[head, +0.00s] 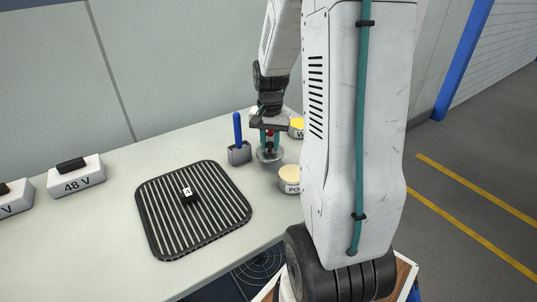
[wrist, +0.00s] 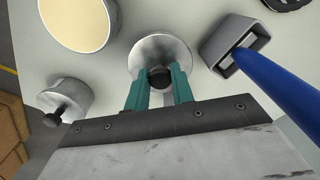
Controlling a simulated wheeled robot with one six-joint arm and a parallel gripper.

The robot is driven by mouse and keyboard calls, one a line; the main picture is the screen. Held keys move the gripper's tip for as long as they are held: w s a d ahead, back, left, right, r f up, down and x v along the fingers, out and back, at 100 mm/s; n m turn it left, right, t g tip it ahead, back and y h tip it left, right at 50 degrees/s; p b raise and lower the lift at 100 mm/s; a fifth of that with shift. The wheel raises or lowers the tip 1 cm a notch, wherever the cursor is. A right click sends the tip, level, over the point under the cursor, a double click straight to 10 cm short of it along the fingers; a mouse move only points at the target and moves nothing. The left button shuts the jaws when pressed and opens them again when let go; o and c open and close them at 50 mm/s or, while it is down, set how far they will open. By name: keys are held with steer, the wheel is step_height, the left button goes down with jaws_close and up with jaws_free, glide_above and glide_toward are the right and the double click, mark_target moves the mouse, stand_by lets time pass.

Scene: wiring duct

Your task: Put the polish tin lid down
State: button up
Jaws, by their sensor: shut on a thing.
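My gripper (head: 269,141) points down over the table, right of the blue-handled tool. In the wrist view its teal fingers (wrist: 159,88) are shut on the dark knob of the polish tin lid (wrist: 160,50), a round silver disc. The lid also shows under the gripper in the head view (head: 269,156). It looks level and at or just above the tabletop; I cannot tell whether it touches. The open polish tin (head: 289,174), with cream contents and a partly hidden label, stands beside it. It also shows at the top left of the wrist view (wrist: 78,20).
A blue-handled tool stands in a grey holder (head: 239,155) close to the lid. A yellow-topped tin (head: 297,127) is behind. A silver knobbed piece (wrist: 66,96) shows in the wrist view. A ribbed black mat (head: 180,229) and a 48 V block (head: 76,178) lie left.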

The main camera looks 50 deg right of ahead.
mark_target(270, 151)
steer(key=shift+f, duration=2.2)
steer(key=shift+f, duration=0.15)
steer(key=o, duration=1)
